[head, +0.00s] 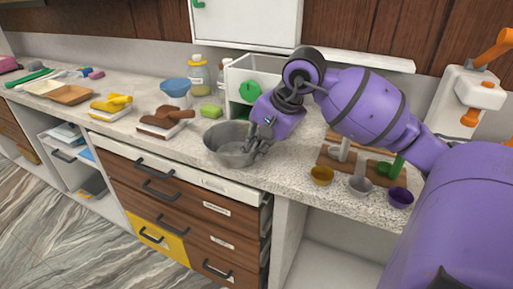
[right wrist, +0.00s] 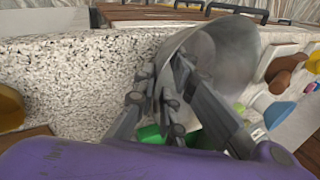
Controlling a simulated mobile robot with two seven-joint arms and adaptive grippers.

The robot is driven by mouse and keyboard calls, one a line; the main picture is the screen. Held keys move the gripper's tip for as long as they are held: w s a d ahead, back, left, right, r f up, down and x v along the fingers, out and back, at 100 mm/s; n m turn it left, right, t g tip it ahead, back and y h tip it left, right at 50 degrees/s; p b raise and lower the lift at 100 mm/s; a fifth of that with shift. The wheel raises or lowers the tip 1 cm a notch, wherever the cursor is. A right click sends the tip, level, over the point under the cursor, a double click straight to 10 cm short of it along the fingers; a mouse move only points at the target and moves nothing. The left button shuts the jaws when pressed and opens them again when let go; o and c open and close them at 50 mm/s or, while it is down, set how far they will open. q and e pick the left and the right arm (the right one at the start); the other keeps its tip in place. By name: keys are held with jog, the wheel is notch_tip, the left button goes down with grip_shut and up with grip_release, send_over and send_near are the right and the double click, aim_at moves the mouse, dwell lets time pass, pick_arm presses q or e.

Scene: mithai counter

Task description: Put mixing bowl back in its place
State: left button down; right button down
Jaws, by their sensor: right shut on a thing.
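The mixing bowl (head: 222,146) is a grey metal bowl near the front edge of the counter in the head view, its opening facing up. My right gripper (head: 262,136) is shut on its right rim, with fingers on either side of the wall. In the right wrist view the bowl (right wrist: 228,50) fills the upper middle and the fingers of the right gripper (right wrist: 168,90) straddle its rim. I cannot tell whether the bowl touches the counter. My left gripper is not in view.
Small yellow (head: 321,175), grey (head: 360,186) and purple (head: 400,197) cups stand at the right front. Counter (head: 290,170) between bowl and cups is bare.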

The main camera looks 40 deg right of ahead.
jog(key=shift+f, duration=0.2)
jog(key=c, duration=1.7)
grip_release()
jog(key=shift+c, duration=0.2)
jog(key=v, duration=1.2)
